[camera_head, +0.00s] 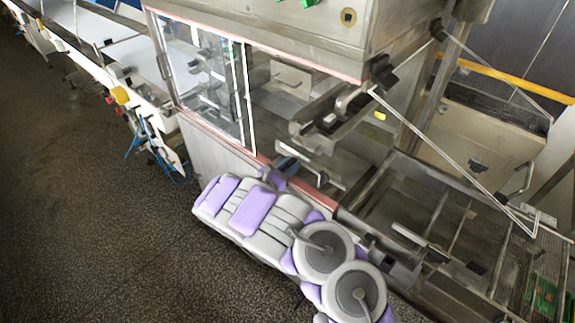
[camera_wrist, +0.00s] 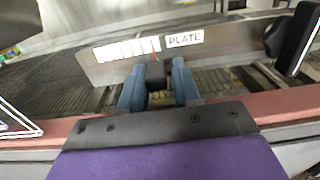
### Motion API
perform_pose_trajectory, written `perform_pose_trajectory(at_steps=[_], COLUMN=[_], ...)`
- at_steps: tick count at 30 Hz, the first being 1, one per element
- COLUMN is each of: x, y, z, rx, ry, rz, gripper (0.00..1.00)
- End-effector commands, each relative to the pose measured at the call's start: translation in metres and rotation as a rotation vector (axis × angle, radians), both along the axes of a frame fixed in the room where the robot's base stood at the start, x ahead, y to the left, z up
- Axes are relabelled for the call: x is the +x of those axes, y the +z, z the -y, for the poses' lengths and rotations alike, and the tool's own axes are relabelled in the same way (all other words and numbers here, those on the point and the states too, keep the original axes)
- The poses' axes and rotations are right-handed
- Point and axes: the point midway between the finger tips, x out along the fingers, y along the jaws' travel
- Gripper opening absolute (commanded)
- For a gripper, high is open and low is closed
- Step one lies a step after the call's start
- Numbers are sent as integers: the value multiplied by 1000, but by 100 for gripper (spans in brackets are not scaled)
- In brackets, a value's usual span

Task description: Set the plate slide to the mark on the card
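In the wrist view a white card with dark graduation marks (camera_wrist: 127,48) is fixed on a metal plate, beside a label reading PLATE (camera_wrist: 184,38). A small red pointer (camera_wrist: 154,57) shows at the card's right end, just above a black slide knob (camera_wrist: 156,75). My gripper (camera_wrist: 158,80) has its two blue fingers on either side of the knob. A narrow gap seems to show at the right finger; contact on the left is unclear. In the head view my gripper (camera_head: 287,170) reaches into the machine opening; card and knob cannot be made out there.
A reddish frame edge (camera_wrist: 60,127) runs across under my gripper. A black part (camera_wrist: 292,42) stands close at the right. In the head view a clear guard door (camera_head: 208,85) is to the left, a mesh conveyor (camera_head: 430,210) to the right, and open floor (camera_head: 90,220) at lower left.

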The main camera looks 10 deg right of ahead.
Motion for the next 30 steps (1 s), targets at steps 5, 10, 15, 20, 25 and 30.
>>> perform_pose_trajectory(at_steps=[5, 10, 15, 20, 25, 30], x=[1, 1, -2, -16, -38, -60], y=[0, 0, 0, 1, 1, 0], z=[0, -1, -7, -28, -59, -90], rx=[0, 0, -1, -1, -2, -2], ry=[2, 2, 4, 7, 9, 7], rz=[0, 0, -1, -2, -1, -1], gripper=[49, 49, 49, 49, 49, 49])
